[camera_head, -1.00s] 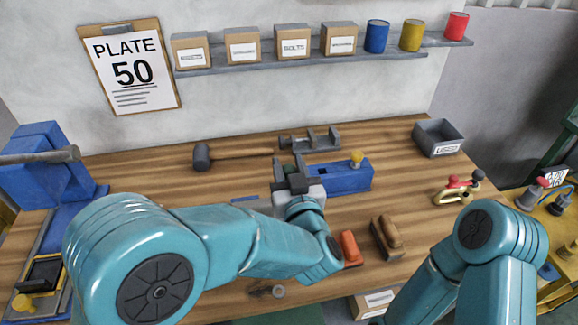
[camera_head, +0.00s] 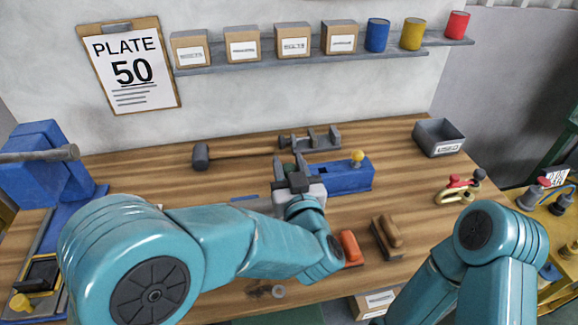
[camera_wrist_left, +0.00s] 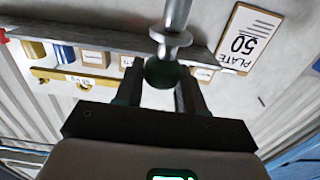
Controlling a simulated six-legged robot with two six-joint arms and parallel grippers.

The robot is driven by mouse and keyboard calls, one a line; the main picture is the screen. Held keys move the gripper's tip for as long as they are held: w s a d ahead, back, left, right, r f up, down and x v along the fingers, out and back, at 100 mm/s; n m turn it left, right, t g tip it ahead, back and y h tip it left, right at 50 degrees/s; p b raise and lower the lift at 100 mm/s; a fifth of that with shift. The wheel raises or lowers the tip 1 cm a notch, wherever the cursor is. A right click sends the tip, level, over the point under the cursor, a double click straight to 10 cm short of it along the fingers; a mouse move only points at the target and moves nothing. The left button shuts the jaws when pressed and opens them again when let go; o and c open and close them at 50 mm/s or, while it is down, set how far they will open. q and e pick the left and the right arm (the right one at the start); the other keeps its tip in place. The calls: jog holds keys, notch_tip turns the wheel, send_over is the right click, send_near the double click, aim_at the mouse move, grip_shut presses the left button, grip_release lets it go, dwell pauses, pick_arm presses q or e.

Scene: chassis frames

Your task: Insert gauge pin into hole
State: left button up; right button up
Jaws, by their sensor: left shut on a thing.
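My left gripper (camera_head: 287,167) is over the middle of the workbench, beside a blue block (camera_head: 345,178). In the left wrist view its fingers (camera_wrist_left: 160,88) are shut on the gauge pin (camera_wrist_left: 172,40), at its dark green round knob. The pin's bright metal collar and shaft stick out past the fingertips and run off the picture's top edge. In the head view only a little green shows between the fingers; the shaft is hidden. I cannot make out the hole. My right arm shows at the lower right, but its gripper is out of view.
The blue block carries a yellow knob (camera_head: 357,156). A mallet (camera_head: 203,156) and a grey metal fixture (camera_head: 312,139) lie behind. A grey bin (camera_head: 438,137) stands at the back right. A brush (camera_head: 387,237) and a red-orange object (camera_head: 349,248) lie in front, right of my left wrist.

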dwell(0.7)
pick_arm(q)
jog(key=shift+f+b, duration=3.15)
jog(key=shift+f, duration=0.15)
jog(key=o, duration=1.2)
jog(key=shift+s, duration=0.1)
